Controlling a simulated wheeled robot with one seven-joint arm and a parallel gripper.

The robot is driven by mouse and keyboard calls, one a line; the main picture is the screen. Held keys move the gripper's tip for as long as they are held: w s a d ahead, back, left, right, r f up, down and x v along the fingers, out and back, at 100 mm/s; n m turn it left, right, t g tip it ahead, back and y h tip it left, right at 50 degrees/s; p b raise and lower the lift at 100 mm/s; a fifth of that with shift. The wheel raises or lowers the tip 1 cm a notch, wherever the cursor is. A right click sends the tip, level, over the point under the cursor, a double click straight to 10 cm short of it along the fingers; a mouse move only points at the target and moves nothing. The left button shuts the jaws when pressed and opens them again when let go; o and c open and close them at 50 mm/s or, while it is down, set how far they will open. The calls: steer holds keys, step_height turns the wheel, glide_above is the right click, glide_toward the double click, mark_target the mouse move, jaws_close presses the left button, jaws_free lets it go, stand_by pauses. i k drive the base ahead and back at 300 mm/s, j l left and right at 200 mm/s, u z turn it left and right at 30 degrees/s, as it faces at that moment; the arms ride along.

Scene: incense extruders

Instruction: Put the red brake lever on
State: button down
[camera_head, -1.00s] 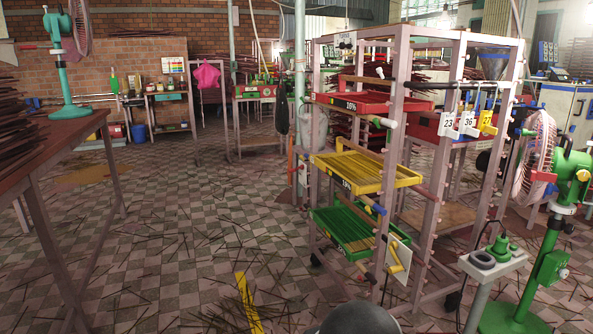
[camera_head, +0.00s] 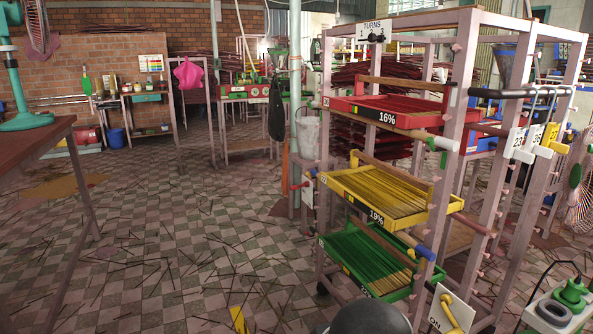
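A small red lever-like part (camera_head: 298,187) shows at the left side of the tray rack (camera_head: 467,85), next to a pale plate. It is too small to tell whether it is the brake lever or how it is set. A yellow lever (camera_head: 448,311) sits on a white plate marked "ON" (camera_head: 436,320) at the rack's lower front.
The rack holds a red tray (camera_head: 345,105), a yellow tray (camera_head: 428,215) and a green tray (camera_head: 400,292). A table (camera_head: 40,138) stands at left. A green machine base (camera_head: 573,292) is at lower right. The checkered floor between has thin sticks scattered on it.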

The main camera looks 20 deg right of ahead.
mark_target(306, 184)
steer(key=i+z, duration=0.1)
steer(key=i, duration=0.4)
steer(key=i+j+z, duration=0.1)
steer(key=i, duration=0.35)
steer(key=i+j+z, duration=0.1)
steer(key=i, duration=0.4)
steer(key=i+j+z, duration=0.1)
steer(key=i+j, duration=0.2)
steer(key=i, duration=0.15)
steer(key=i+j+z, duration=0.1)
steer(key=i, duration=0.4)
steer(key=j, duration=0.1)
